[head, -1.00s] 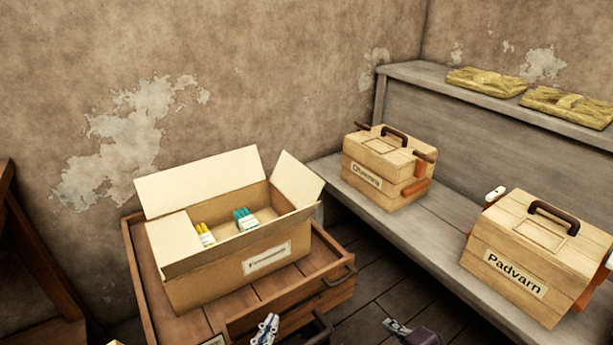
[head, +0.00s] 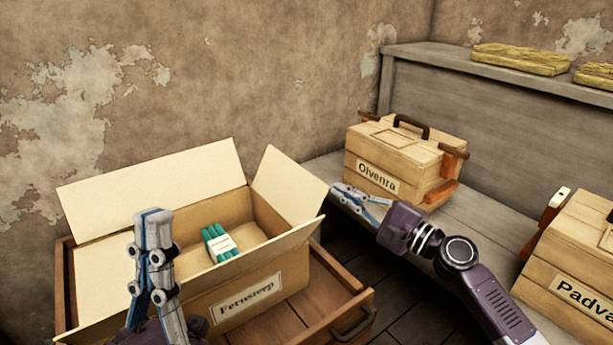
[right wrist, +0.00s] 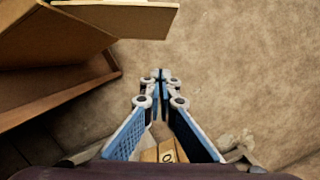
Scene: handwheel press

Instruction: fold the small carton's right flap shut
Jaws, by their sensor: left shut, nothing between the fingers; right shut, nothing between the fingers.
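The back flap (head: 150,190) is also up, the left flap (head: 100,277) lies folded inward, and the front flap (head: 262,252) leans outward. A white packet with green sticks (head: 219,243) is inside. My left gripper (head: 153,222) is shut and empty, in front of the carton's left part and hiding some of it. My right gripper (head: 341,190) is shut and empty, just right of the right flap; it also shows in the right wrist view (right wrist: 160,76).
A wooden box labelled "Olvenra" (head: 400,163) stands on the grey bench behind my right gripper. Another wooden box (head: 580,255) is at the right edge. Yellowish bundles (head: 520,58) lie on the upper shelf.

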